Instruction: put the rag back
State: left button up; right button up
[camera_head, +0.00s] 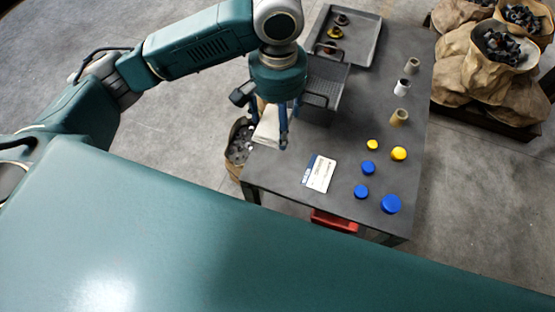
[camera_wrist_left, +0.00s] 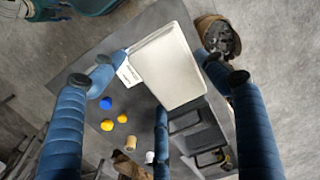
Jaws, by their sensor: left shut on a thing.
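The rag is a pale, folded, block-like piece (camera_head: 267,130) at the near left edge of the grey table (camera_head: 290,180). My left gripper (camera_head: 268,118) points down over it and is shut on it. In the left wrist view the rag (camera_wrist_left: 168,68) shows broad and cream-white between the blue fingers of the left gripper (camera_wrist_left: 165,90). Part of the rag is hidden by the gripper in the head view. Whether it touches the tabletop I cannot tell. My right gripper is not in view.
A dark bin with handles (camera_head: 326,82) stands just right of the gripper, and a grey tray (camera_head: 365,50) behind it. A white-and-blue card (camera_head: 320,173), blue caps (camera_head: 390,204), yellow caps (camera_head: 399,153) and spools (camera_head: 399,117) stand on the table. A sack (camera_head: 238,142) stands left.

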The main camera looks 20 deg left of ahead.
pick_arm(q)
jog(key=shift+w+d+r+b, duration=0.35)
jog(key=shift+w+d+r, duration=0.25)
jog(key=shift+w, duration=0.15)
jog(key=shift+s+d+f, duration=0.1)
jog(key=shift+s+f, duration=0.05)
jog(key=shift+f, duration=0.3)
notch_tip(320, 180, down, 4)
jog(key=shift+s+r, duration=0.1)
send_over(284, 162)
notch_tip(284, 162, down, 10)
jog(key=shift+r, duration=0.2)
notch_tip(284, 162, down, 5)
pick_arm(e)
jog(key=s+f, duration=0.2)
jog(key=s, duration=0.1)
pick_arm(q)
jog(key=o, duration=1)
jog(key=shift+f, duration=0.1)
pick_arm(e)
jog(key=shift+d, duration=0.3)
